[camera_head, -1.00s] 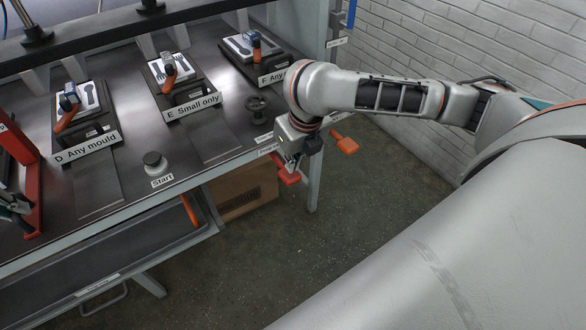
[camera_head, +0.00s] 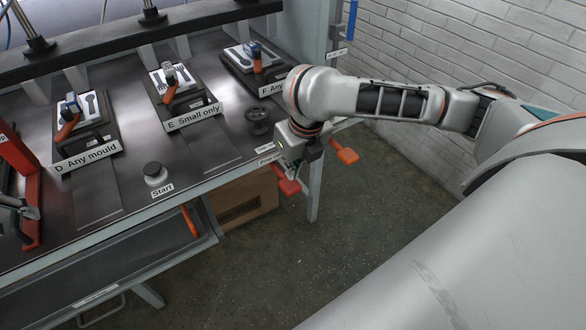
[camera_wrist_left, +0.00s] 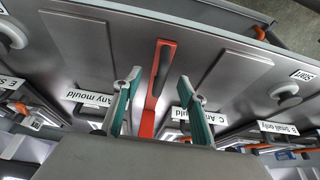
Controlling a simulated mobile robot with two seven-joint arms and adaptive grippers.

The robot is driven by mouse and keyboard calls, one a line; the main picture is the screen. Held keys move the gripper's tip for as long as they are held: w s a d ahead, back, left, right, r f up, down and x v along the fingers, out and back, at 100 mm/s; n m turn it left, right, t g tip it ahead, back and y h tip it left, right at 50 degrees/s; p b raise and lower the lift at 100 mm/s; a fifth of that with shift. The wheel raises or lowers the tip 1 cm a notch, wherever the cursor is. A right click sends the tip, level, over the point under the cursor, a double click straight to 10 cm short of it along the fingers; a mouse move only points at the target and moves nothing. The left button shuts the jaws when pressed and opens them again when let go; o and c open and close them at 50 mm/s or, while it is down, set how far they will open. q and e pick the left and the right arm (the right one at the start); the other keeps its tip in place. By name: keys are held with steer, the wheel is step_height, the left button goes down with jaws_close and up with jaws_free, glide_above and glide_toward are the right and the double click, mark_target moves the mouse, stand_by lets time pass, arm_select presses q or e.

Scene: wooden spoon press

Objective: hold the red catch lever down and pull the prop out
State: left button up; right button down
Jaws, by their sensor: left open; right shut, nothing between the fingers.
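The red catch lever (camera_head: 288,187) sticks out below the bench's front right corner in the head view. My right gripper (camera_head: 291,173) is shut and empty, its fingertips right at the lever. I cannot tell whether they press on it. A red slotted frame (camera_head: 28,176), apparently the prop, stands on the bench at the left edge of the head view. My left gripper (camera_head: 22,209) is beside it, partly cut off. In the left wrist view, its open fingers (camera_wrist_left: 157,88) lie on either side of the red frame (camera_wrist_left: 165,62), with gaps visible.
An orange handle (camera_head: 344,153) sits right of the catch lever. A cardboard box (camera_head: 245,200) is under the bench. The floor in front is clear.

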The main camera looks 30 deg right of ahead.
arm_select(q)
steer(key=s+v, duration=0.1)
steer(key=v, duration=0.5)
steer(key=shift+s, duration=0.25)
steer(key=shift+s, duration=0.1)
arm_select(e)
steer(key=shift+s, duration=0.15)
stand_by(0.3)
